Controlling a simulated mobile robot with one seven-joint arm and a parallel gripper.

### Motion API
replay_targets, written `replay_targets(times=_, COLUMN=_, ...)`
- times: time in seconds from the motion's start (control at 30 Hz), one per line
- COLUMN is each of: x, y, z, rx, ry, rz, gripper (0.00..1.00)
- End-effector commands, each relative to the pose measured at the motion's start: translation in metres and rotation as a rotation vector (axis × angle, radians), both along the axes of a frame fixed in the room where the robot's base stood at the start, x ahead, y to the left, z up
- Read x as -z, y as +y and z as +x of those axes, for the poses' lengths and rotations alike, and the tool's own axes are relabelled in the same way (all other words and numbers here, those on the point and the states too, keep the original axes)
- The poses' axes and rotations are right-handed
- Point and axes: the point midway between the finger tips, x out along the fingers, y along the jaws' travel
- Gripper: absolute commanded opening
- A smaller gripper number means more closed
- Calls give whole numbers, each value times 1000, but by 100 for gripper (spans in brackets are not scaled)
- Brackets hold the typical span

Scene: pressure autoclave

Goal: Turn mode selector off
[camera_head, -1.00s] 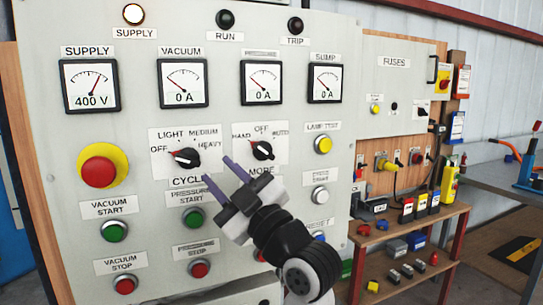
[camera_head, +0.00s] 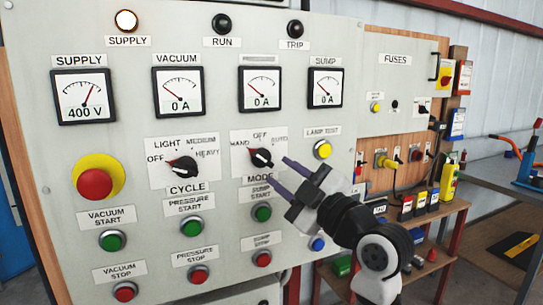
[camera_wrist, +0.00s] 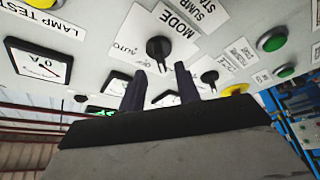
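The mode selector (camera_head: 261,157) is a black rotary knob on a white plate marked HAND, OFF and AUTO. Its red-marked end points up and left, toward HAND. In the wrist view the mode selector (camera_wrist: 159,47) lies just beyond the fingertips, between them in the picture. My gripper (camera_head: 277,171) is to the lower right of the knob in the head view. Its two dark fingers are spread with nothing between them. The gripper (camera_wrist: 159,72) also shows in the wrist view, apart from the knob as far as I can tell.
The cycle selector (camera_head: 182,167) is left of the mode plate. A green start button (camera_head: 261,213) sits below it and the yellow lamp test button (camera_head: 322,150) is to the right. Gauges line the panel above. A red emergency button (camera_head: 95,184) is far left.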

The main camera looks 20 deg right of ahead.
Motion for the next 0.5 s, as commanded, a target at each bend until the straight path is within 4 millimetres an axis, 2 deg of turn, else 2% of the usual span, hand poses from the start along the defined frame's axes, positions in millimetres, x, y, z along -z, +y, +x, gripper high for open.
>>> replay_targets(times=0.1, x=-8, y=7, z=19, rx=-2, ry=1, rz=1, gripper=33)
replay_targets(times=0.2, x=-10, y=11, z=30, rx=-1, ry=1, rz=1, gripper=33)
replay_targets(times=0.5, x=-10, y=14, z=41, rx=1, ry=1, rz=1, gripper=33)
